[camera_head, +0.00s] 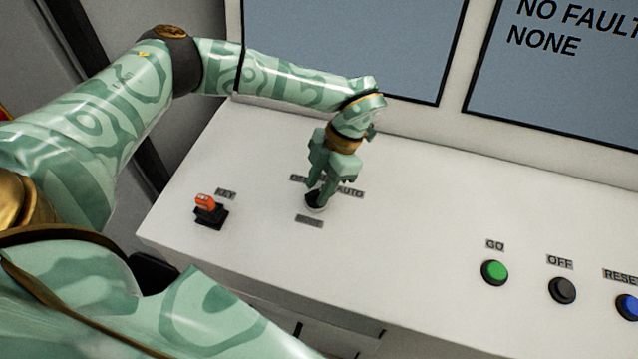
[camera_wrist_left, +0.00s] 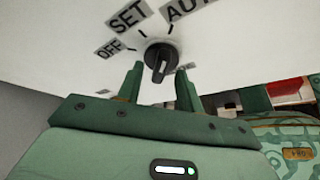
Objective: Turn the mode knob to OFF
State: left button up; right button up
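The mode knob is a black round knob with a ridge handle. In the wrist view the knob (camera_wrist_left: 160,59) sits with labels OFF (camera_wrist_left: 110,46), SET (camera_wrist_left: 130,16) and AUTO (camera_wrist_left: 186,8) around it; its ridge runs roughly up and down, with a pale mark at the lower end. My left gripper (camera_wrist_left: 162,78) is open, with one fingertip on each side of the knob and gaps visible. In the head view the left gripper (camera_head: 318,190) points down over the knob (camera_head: 314,205), which its fingers partly hide. Contact cannot be told. My right gripper is not in view.
An orange-red key switch (camera_head: 207,205) stands left of the knob. Green GO (camera_head: 494,272), black OFF (camera_head: 562,291) and blue RESET (camera_head: 629,307) buttons are on the right of the white panel (camera_head: 420,230). Screens rise behind. The panel between knob and buttons is clear.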

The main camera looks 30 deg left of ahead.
pick_arm(q)
jog(key=shift+f, duration=0.2)
jog(key=shift+c, duration=0.3)
grip_shut()
